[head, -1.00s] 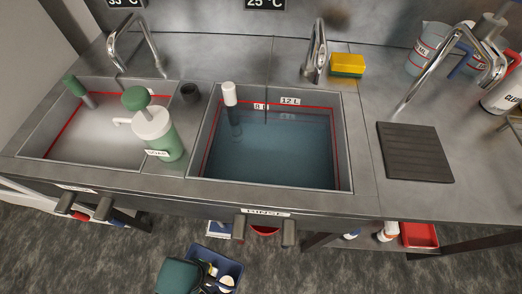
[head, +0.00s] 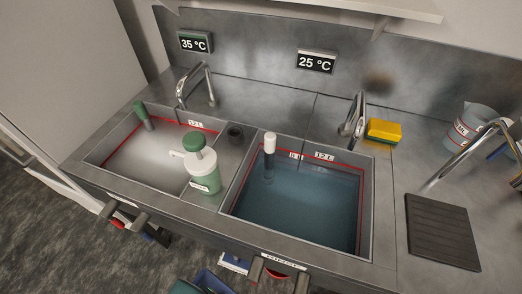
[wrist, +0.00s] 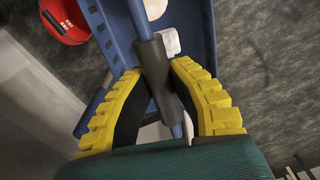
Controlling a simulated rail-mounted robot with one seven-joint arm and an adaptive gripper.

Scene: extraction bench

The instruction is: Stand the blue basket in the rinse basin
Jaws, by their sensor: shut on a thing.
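The rinse basin (head: 300,205) is the right-hand basin in the head view, with blue water and a white-capped standpipe (head: 269,152) at its back left corner. The blue basket (wrist: 201,30) fills the upper middle of the wrist view, with pale items (wrist: 170,42) inside. My gripper (wrist: 155,72) has yellow ribbed fingers with black pads, shut on the dark grip of the basket's handle (wrist: 157,75). In the head view only part of the basket (head: 212,283) shows at the bottom edge, in front of and below the counter. The fingers are hidden there.
The left basin (head: 150,160) holds cloudy water. A tap (head: 352,120) stands behind the rinse basin, beside a yellow sponge (head: 384,131). A dark ribbed mat (head: 441,231) lies to the right.

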